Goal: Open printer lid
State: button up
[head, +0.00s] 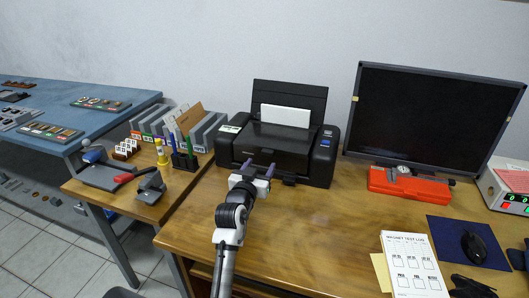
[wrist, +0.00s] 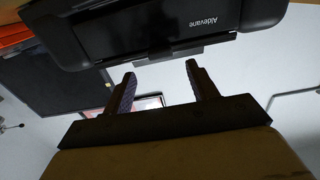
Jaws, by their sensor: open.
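The black printer (head: 280,145) stands at the back of the wooden desk. Its dark top cover (head: 275,131) lies flat and looks closed. Behind it a black rear panel (head: 315,97) stands upright with white paper in front of it. My gripper (head: 258,168) is open and empty, just in front of the printer's lower front, left of its middle. In the wrist view the printer (wrist: 130,30) is upside down at the top, with a small ledge on its front edge. My gripper's fingers (wrist: 160,73) point at it, apart, with nothing between them. I cannot tell whether they touch it.
A monitor (head: 436,115) with a red device (head: 410,187) before it stands right of the printer. File holders (head: 205,128) and a pen holder (head: 184,160) stand to the left. A paper log (head: 412,265) and mouse pad (head: 468,243) lie at the front right. The desk's middle is clear.

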aim_at(267, 153)
jog(key=shift+p+x, duration=0.7)
jog(key=shift+x, duration=2.45)
grip_shut()
